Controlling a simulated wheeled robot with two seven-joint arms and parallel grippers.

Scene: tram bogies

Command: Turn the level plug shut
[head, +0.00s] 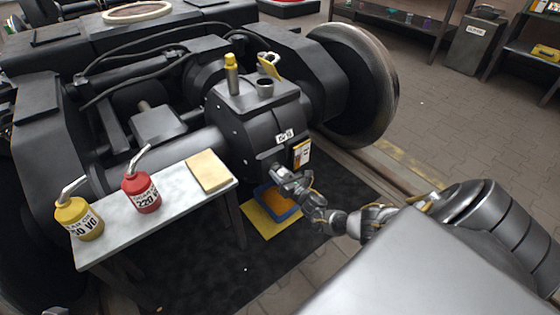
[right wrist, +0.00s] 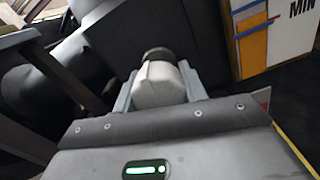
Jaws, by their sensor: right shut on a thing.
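The dark gearbox housing (head: 262,125) sits on the bogie in the middle of the head view. My right gripper (head: 280,172) reaches its lower front face. In the right wrist view my right gripper (right wrist: 160,92) is shut on a pale, faceted plug head (right wrist: 158,84). A dark round collar (right wrist: 158,54) shows behind the plug head, towards the housing. Whether the plug is fully seated cannot be told. My left gripper is not in view.
A side table (head: 165,213) holds a yellow can (head: 78,218), a red can (head: 142,192) and a tan cloth (head: 208,170).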

